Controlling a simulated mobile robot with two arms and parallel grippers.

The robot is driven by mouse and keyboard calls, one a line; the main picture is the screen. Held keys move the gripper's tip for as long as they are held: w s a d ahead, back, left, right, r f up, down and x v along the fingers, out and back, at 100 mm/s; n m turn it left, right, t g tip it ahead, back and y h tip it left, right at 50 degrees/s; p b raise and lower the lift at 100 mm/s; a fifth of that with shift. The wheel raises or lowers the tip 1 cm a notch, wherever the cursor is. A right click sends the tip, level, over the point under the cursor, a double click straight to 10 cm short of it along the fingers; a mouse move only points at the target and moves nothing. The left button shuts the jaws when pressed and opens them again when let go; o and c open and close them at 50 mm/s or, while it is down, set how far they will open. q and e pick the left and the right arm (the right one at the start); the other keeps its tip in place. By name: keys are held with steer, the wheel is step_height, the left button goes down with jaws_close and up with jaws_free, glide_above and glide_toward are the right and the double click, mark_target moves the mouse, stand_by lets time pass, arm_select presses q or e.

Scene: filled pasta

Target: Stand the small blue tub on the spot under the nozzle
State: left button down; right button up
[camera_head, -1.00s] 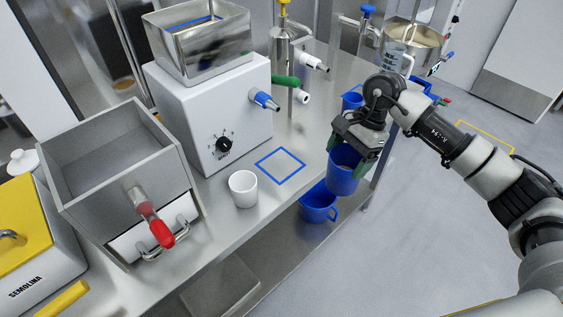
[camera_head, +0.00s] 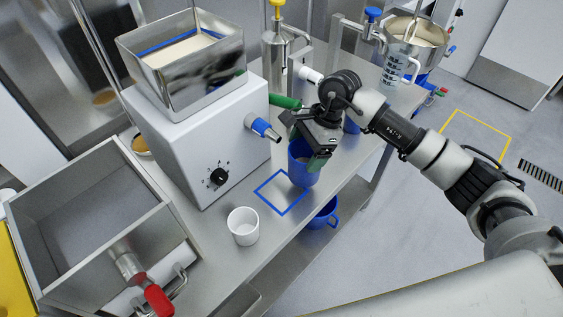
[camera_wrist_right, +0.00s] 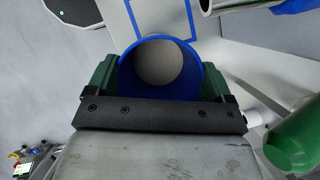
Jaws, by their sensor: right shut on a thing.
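My right gripper (camera_head: 309,148) is shut on the small blue tub (camera_head: 301,172), its green fingers on either side. The tub is upright, just right of the blue square outline (camera_head: 279,194) on the steel counter. The wrist view shows into the tub (camera_wrist_right: 160,65), with a greyish round surface inside, and part of the blue outline (camera_wrist_right: 163,38) beyond its rim. The blue-tipped nozzle (camera_head: 262,128) sticks out of the white machine, up and left of the tub. I cannot tell whether the tub touches the counter. My left gripper is not in view.
A white cup (camera_head: 243,226) stands near the outline's left side. A steel box with a red-handled valve (camera_head: 158,300) is at the lower left. Another blue cup (camera_head: 323,214) is on the shelf below.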

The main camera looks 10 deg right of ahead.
mark_target(291, 159)
steer(key=a, duration=0.1)
steer(key=a+f+p, duration=0.1)
steer(key=a+f, duration=0.1)
steer(key=shift+a, duration=0.25)
steer(key=shift+s+a+f+p, duration=0.15)
steer(key=shift+a+f+p, duration=0.2)
steer(key=shift+a+f, duration=0.25)
steer(key=shift+s+a+f+p, duration=0.15)
steer(key=shift+a+f+p, duration=0.2)
steer(key=shift+a+f, duration=0.2)
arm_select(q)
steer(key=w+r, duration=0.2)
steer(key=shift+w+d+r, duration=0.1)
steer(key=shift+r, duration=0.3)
arm_select(e)
steer(key=o, duration=0.9)
steer(key=shift+c, duration=0.2)
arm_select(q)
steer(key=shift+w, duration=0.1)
arm_select(e)
steer(key=shift+o, duration=1.2)
